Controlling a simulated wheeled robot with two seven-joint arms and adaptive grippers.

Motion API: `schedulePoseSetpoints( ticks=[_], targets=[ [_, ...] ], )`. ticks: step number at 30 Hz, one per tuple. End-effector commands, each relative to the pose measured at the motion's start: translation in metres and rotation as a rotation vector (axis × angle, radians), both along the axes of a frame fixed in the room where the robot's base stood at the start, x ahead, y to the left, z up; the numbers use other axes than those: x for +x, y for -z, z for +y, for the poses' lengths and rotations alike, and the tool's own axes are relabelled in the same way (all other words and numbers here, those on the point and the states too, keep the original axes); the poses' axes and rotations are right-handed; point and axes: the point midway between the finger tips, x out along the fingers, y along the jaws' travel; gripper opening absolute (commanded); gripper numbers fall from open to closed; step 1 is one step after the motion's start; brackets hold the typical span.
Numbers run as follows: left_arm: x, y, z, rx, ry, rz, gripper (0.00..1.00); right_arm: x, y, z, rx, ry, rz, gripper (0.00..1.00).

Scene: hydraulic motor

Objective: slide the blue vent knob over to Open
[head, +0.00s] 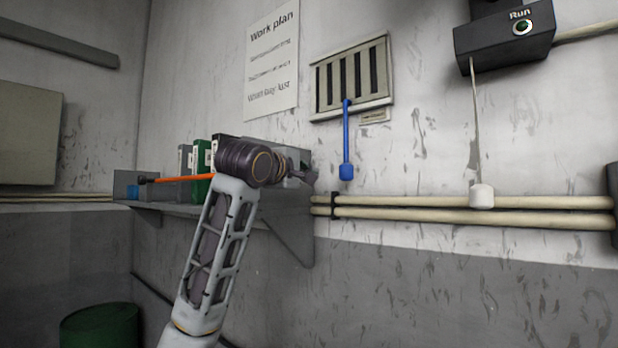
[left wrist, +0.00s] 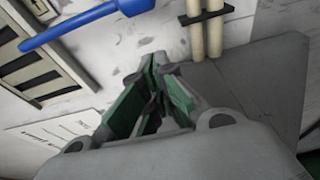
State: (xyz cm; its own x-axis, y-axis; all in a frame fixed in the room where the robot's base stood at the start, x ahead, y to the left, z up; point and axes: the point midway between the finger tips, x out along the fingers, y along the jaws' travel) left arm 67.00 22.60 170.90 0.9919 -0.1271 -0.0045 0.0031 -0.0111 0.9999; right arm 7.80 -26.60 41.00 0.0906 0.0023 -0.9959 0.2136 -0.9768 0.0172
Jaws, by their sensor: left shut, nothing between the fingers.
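The blue vent knob (head: 346,172) is the thick end of a blue rod hanging almost straight down from the slatted wall vent (head: 320,90). A small label plate (head: 374,116) sits under the vent, too small to read. My left gripper (head: 308,174) is left of the knob at about its height, apart from it in the picture. In the left wrist view the fingers (left wrist: 157,75) are together and empty. The blue rod (left wrist: 75,24) crosses the upper left there, clear of the fingers, with its thicker knob end (left wrist: 140,6) at the top edge. My right gripper is not in view.
A wall shelf (head: 185,209) with binders (head: 200,160) and an orange-handled tool (head: 180,179) lies behind my left arm. Two beige pipes (head: 420,208) run below the knob. A white pull handle (head: 481,196) hangs from the Run box (head: 505,38).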

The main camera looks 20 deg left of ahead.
Motion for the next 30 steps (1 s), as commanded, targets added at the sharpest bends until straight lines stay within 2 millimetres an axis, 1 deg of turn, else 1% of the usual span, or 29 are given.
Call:
schedulePoseSetpoints(
  ticks=[1,9,15,21,30],
  targets=[
    [-0.006,0.001,0.001,0.0,0.001,-0.003,0.0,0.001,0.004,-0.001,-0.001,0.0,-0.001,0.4],
    [-0.041,0.001,0.005,-0.002,0.001,-0.004,0.0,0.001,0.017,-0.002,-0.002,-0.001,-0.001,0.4],
    [-0.061,0.001,0.007,0.0,0.001,-0.002,0.0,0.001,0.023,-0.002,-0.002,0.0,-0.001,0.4],
    [-0.068,0.0,0.009,0.0,0.0,-0.001,0.0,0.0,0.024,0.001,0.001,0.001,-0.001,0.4],
    [-0.068,0.0,0.009,0.0,0.0,-0.001,0.0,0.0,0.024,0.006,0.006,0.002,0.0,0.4]
  ],
)
